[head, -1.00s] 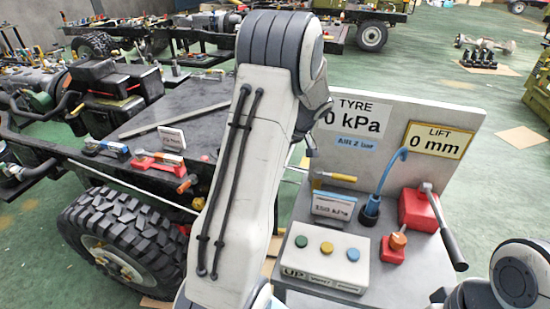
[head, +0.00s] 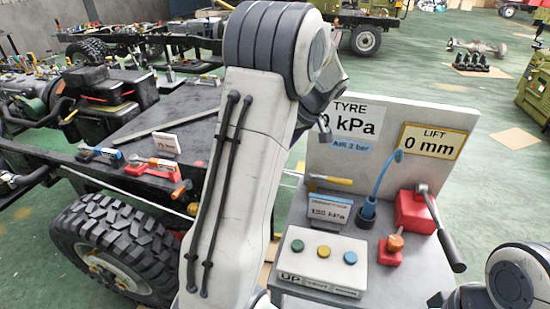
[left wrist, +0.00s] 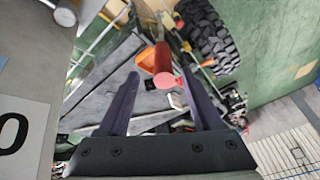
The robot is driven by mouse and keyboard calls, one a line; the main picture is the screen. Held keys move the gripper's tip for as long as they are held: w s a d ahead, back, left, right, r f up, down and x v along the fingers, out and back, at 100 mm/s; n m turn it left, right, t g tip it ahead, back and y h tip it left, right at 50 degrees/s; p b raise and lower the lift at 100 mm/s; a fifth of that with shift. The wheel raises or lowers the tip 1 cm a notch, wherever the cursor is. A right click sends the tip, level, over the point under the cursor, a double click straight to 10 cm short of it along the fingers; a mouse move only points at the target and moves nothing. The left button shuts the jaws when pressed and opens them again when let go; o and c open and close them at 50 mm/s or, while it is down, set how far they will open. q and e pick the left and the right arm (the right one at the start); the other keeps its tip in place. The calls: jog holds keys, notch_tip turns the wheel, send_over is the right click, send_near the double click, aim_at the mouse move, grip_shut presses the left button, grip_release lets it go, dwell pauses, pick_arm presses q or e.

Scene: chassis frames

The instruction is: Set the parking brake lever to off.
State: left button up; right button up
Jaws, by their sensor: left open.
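A red-and-orange lever (head: 155,166) lies on the chassis edge above the big tyre in the head view; I take it for the parking brake lever, but no readable label confirms this. In the left wrist view a red cylindrical handle (left wrist: 162,62) with a pink end shows between the fingertips, probably the same lever. My left gripper (left wrist: 156,76) is open, its two dark fingers apart, with nothing clearly held. I cannot tell the exact gap to the handle. In the head view my left arm hides its gripper. My right gripper is out of view.
A blue-handled lever (head: 100,154) is left of the red one. The tyre (head: 115,245) stands below. At right, a grey stand carries a button box (head: 322,262), a red block with a black lever (head: 415,210), and a TYRE/LIFT board (head: 390,140).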

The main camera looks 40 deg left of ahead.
pick_arm(q)
jog(key=shift+v, duration=1.65)
jog(key=shift+d, duration=0.1)
jog(key=s+d+m+t+h, duration=0.1)
jog(key=s+d+m, duration=0.25)
jog(key=d, duration=0.35)
jog(key=s+d+f+m+h, duration=0.1)
jog(key=s+d+m, duration=0.1)
jog(key=d+m, duration=0.35)
jog(key=s+d+m+t+h, duration=0.1)
jog(key=s+d+m, duration=0.1)
jog(key=d, duration=0.6)
jog(key=s+d+f+m+h, duration=0.1)
jog(key=s+d+f+m, duration=0.1)
jog(key=s+d+m, duration=0.4)
jog(key=s+d+f+m+h, duration=0.2)
jog(key=s+d+m, duration=0.3)
jog(key=s, duration=0.7)
jog(key=shift+s+d+m+g, duration=0.3)
jog(key=shift+d+m+g, duration=0.1)
jog(key=shift+m, duration=0.1)
jog(key=shift+a, duration=0.1)
jog(key=shift+c, duration=0.4)
